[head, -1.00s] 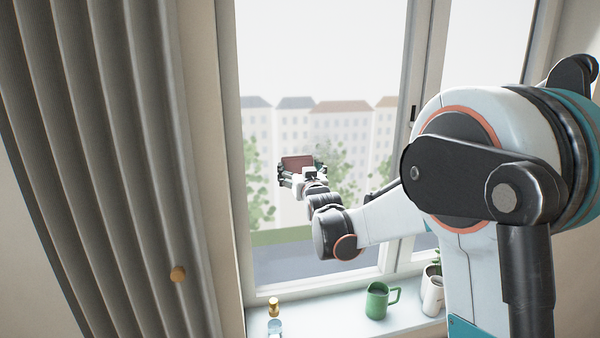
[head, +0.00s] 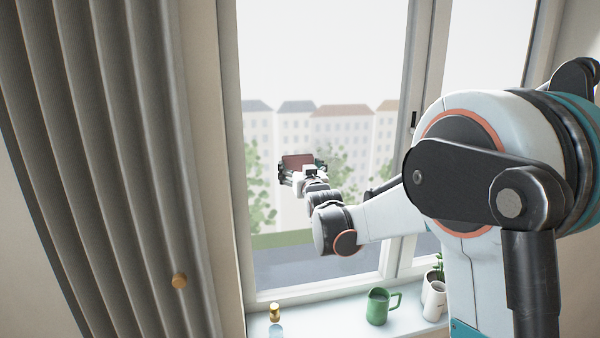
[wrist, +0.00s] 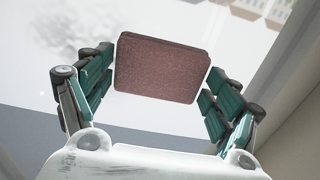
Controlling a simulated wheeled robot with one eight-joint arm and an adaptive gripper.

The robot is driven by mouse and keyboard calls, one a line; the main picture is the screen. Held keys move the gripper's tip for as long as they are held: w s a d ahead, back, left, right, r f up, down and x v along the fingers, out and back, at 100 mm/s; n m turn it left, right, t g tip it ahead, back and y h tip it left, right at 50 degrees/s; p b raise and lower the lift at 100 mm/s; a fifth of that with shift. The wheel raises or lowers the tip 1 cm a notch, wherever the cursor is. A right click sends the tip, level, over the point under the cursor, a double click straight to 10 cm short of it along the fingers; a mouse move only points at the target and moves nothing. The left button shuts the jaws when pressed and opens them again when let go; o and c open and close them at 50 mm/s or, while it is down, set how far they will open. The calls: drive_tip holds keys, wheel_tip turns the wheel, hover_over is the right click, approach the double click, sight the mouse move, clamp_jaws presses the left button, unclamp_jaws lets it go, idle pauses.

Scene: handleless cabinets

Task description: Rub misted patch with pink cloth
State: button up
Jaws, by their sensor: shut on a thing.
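The pink cloth (wrist: 160,68) looks like a folded, dull pink pad. It sits between the two teal finger pads of my gripper (wrist: 158,92) in the wrist view. In the head view the cloth (head: 298,161) shows as a small dark pink block at the end of my gripper (head: 300,174), in front of the left window pane (head: 310,60). My gripper is shut on the cloth. I cannot tell whether the cloth touches the glass. The outside looks hazy through the pane, but no clear edge of a misted patch can be made out.
A green mug (head: 377,306), a white pot (head: 434,300) with a plant and a small gold-capped bottle (head: 275,314) stand on the sill (head: 340,318). The window frame (head: 408,130) stands right of my gripper.

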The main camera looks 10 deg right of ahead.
drive_tip(key=shift+w+r+p, duration=0.15)
drive_tip(key=shift+r+p, duration=1.15)
drive_tip(key=shift+r, duration=1.4)
drive_tip(key=shift+s+f, duration=0.2)
drive_tip(key=shift+s, duration=0.35)
drive_tip(key=shift+s+b, duration=0.3)
drive_tip(key=shift+s, duration=2.05)
drive_tip(key=shift+r, duration=0.1)
drive_tip(key=s, duration=0.3)
